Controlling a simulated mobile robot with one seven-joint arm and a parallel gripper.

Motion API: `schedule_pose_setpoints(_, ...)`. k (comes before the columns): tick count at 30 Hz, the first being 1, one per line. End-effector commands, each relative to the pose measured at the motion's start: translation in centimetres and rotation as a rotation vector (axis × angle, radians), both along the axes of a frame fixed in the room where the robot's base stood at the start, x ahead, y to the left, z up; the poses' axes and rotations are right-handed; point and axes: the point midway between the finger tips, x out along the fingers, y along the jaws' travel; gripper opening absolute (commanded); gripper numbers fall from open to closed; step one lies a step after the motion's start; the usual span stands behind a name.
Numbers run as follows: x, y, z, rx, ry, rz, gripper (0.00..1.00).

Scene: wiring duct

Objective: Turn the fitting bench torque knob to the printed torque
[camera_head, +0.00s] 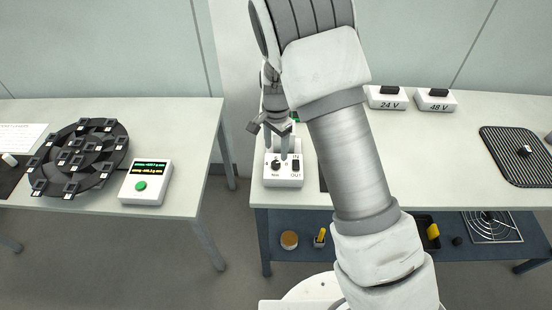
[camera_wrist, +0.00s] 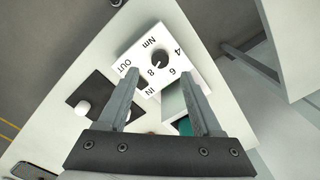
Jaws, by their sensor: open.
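The torque knob (camera_head: 276,165) is a small black dial on a white box (camera_head: 284,183) at the left front of the right bench. The wrist view shows the knob (camera_wrist: 157,61) on the white face, marked Nm, 4, 6 and 8, with a dark slot by IN and OUT. Its pointer is too small to read. My gripper (camera_head: 277,155) is open over the box, pointing down. In the wrist view my gripper's fingertips (camera_wrist: 160,74) lie either side of the knob with gaps, apart from it in the picture; their height above it is unclear. No printed torque is legible.
Boxes marked 24 V (camera_head: 388,102) and 48 V (camera_head: 435,104) stand at the back of the bench. A dark mat (camera_head: 512,172) lies at the right. A separate left table holds a black round carousel (camera_head: 78,160) and a display box with a green button (camera_head: 146,182).

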Motion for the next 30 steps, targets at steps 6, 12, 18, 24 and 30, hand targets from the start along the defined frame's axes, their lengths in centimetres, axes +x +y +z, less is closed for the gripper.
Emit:
schedule_pose_setpoints(6,-0.1,-0.1,-4.1,-0.001,0.002,-0.001,0.67)
schedule_pose_setpoints(12,0.0,0.0,-5.8,0.001,0.0,0.0,0.67)
schedule_pose_setpoints(18,0.0,0.0,-6.1,0.001,-0.001,0.0,0.67)
schedule_pose_setpoints(24,0.0,0.0,-6.1,0.001,-0.001,0.0,0.56)
schedule_pose_setpoints(30,0.0,0.0,-6.1,0.001,-0.001,0.0,0.2)
